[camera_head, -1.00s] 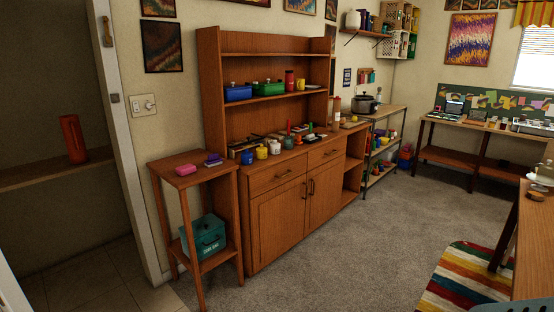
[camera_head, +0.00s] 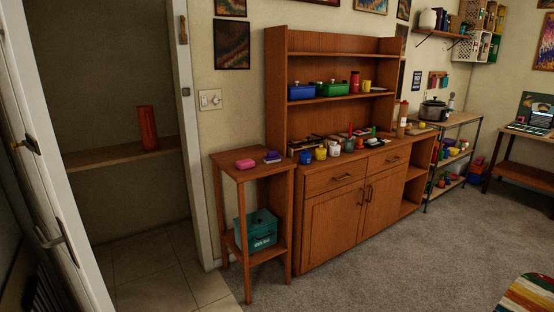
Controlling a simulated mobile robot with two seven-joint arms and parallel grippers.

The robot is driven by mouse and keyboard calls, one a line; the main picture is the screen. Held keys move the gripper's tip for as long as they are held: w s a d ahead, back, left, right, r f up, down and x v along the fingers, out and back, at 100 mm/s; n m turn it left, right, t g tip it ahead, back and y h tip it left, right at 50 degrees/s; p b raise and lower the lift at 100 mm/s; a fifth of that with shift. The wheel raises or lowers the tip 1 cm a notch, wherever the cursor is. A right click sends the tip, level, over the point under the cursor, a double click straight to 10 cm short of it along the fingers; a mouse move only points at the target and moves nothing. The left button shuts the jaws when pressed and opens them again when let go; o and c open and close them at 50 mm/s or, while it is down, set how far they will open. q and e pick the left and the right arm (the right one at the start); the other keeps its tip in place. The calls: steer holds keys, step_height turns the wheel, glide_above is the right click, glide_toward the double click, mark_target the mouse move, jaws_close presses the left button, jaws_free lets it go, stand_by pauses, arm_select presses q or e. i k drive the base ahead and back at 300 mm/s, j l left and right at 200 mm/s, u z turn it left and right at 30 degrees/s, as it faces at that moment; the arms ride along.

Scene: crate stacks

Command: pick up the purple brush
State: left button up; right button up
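A small purple object (camera_head: 272,157), which looks like the purple brush, lies on top of the narrow wooden side table (camera_head: 228,167). It is too small to make out bristles. A pink block-like object (camera_head: 244,164) lies to its left on the same tabletop, a little apart from it. The tall wooden hutch cabinet stands just right of and behind the table. Neither of my grippers shows in the head view, and the table is some distance away.
A teal box (camera_head: 258,231) sits on the table's lower shelf. The hutch cabinet (camera_head: 335,222) holds cups and boxes. An open door (camera_head: 45,160) and doorway are at left, with a red cylinder (camera_head: 147,128) on a shelf inside.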

mark_target(272, 157)
steer(key=i+z, duration=0.15)
steer(key=z, duration=0.2)
steer(key=i+j+z, duration=0.1)
steer(key=z, duration=0.25)
steer(key=i+j+z, duration=0.4)
steer(key=i+j, duration=0.7)
steer(key=i+j+z, duration=0.1)
steer(key=i+j, duration=0.2)
steer(key=j, duration=0.2)
